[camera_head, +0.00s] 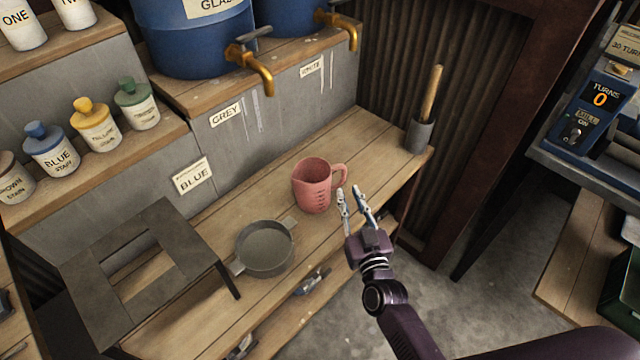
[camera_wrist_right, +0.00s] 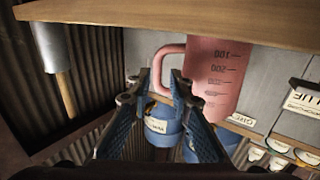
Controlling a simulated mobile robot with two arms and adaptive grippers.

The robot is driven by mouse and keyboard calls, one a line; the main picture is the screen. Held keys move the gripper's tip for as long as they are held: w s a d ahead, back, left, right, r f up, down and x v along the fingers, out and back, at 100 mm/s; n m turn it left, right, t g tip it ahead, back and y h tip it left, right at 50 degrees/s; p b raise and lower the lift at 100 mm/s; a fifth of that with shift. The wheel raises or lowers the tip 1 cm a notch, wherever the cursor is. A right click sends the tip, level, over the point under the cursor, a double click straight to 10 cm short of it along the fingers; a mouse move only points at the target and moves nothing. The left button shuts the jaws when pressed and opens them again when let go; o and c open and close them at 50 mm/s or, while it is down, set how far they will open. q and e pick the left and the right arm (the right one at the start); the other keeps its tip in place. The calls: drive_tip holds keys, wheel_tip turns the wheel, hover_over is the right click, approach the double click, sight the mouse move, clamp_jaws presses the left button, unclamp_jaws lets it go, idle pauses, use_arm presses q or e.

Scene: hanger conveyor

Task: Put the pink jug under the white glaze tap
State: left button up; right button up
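The pink jug (camera_head: 312,187) stands upright on the wooden bench, with its handle toward the right. The white glaze tap (camera_head: 346,28) is a brass tap on a blue barrel, above the label WHITE (camera_head: 312,66). The jug stands lower and left of this tap in the head view. My right gripper (camera_head: 353,195) is open, with its fingers close to the jug's handle. In the right wrist view, which is upside down, the jug (camera_wrist_right: 213,75) and its handle show just beyond the open fingertips (camera_wrist_right: 163,80); contact cannot be told. My left gripper is out of view.
A grey sieve-like pan (camera_head: 265,248) and a dark stand (camera_head: 150,262) are on the bench left of the jug. A grey pot with a wooden handle (camera_head: 420,134) stands at the bench's right end. A second brass tap (camera_head: 254,66) is above the GREY label.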

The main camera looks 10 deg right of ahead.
sight(344, 177)
drive_tip(key=w+b, duration=0.2)
drive_tip(key=w, duration=0.4)
drive_tip(key=shift+w+r+b, duration=0.15)
drive_tip(key=shift+w+b, duration=0.15)
drive_tip(key=shift+b, duration=0.1)
drive_tip(key=shift+w+a, duration=0.1)
drive_tip(key=shift+w, duration=0.4)
drive_tip(key=shift+r, duration=0.1)
clamp_jaws()
